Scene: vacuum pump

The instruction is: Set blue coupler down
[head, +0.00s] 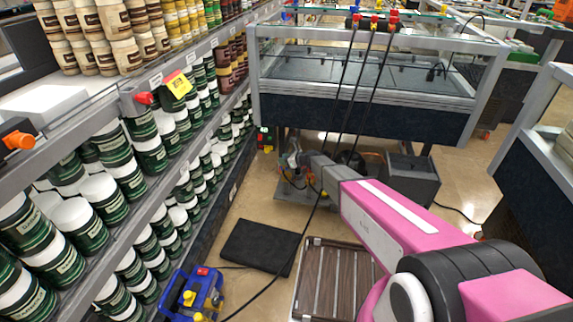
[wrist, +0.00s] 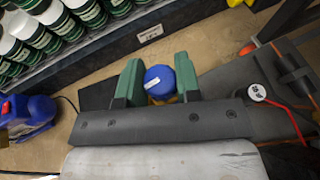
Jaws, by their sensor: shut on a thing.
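In the wrist view, the blue coupler (wrist: 160,78), a round blue piece with a small white mark, sits between the two green fingers of my gripper (wrist: 158,66). The gripper is shut on it. The fingers flank it left and right, and its lower part is hidden by the dark gripper body. In the head view, my pink arm reaches under the far tank table, with my gripper (head: 295,160) small near the floor there. The coupler cannot be made out in that view.
A shelf of green-and-white cans (head: 150,155) lines the left. Dark equipment (head: 412,178) stands under the tank table (head: 365,112). A black mat (head: 258,246), a slatted pallet (head: 335,280) and a blue machine (head: 195,292) occupy the floor. A white gauge (wrist: 257,92) with red cable is right of my gripper.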

